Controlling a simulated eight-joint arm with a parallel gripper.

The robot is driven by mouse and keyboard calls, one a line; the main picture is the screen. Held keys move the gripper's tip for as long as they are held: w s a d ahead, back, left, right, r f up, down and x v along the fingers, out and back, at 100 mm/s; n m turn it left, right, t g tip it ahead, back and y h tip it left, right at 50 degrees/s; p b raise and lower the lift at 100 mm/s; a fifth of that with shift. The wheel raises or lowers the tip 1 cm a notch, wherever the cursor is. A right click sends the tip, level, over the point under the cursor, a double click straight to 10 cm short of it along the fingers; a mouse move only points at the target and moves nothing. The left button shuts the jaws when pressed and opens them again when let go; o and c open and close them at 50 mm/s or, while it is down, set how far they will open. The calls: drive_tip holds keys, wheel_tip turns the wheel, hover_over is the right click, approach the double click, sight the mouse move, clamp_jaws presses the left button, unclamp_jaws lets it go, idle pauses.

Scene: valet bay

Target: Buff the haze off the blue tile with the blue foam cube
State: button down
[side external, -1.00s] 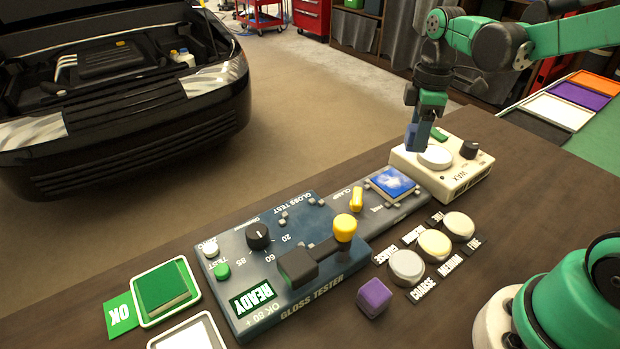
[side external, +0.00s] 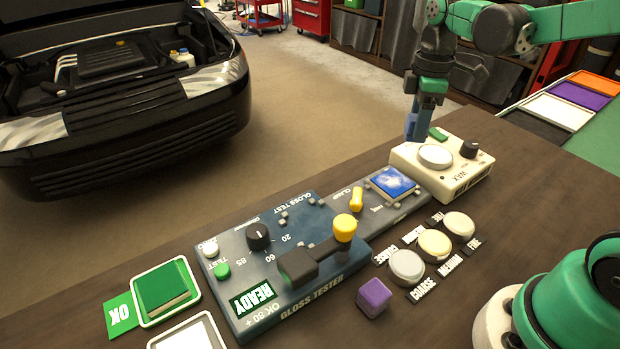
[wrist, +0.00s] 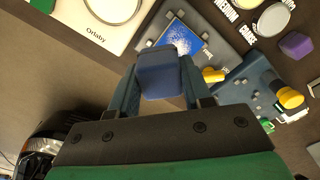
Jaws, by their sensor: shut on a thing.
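My gripper (side external: 424,112) is shut on the blue foam cube (wrist: 160,74); the cube (side external: 411,126) also shows in the side view, held up in the air by the far edge of the cream box. The blue tile (side external: 393,183) sits in the clamp plate at the right end of the gloss tester, with a whitish haze over its middle. The tile also shows in the wrist view (wrist: 172,31), beyond the cube, which hides a little of the area near it. The cube is apart from the tile.
The cream box (side external: 468,178) with a white round pad and black knob stands right of the tile. The gloss tester (side external: 305,225) has a yellow-knobbed lever. Coarse, medium and fine tins (side external: 434,246) and a purple cube (side external: 374,297) stand in front. A green tile (side external: 164,290) lies at left.

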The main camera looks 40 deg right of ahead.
hover_over(393, 180)
drive_tip(key=d, duration=0.3)
drive_tip(key=shift+d+f, duration=0.1)
drive_tip(key=shift+f, duration=3.2)
drive_tip(key=shift+a+f, duration=0.6)
drive_tip(key=shift+a, duration=0.4)
drive_tip(key=shift+a+f, duration=0.2)
drive_tip(key=shift+a, duration=0.35)
drive_tip(key=shift+a+r, duration=0.15)
drive_tip(key=shift+a, duration=1.7)
drive_tip(key=shift+s+d, duration=0.1)
drive_tip(key=shift+d, duration=3.4)
drive_tip(key=shift+s+a, duration=0.2)
drive_tip(key=shift+a, duration=3.15)
drive_tip(key=shift+d, duration=3.25)
drive_tip(key=shift+r, duration=4)
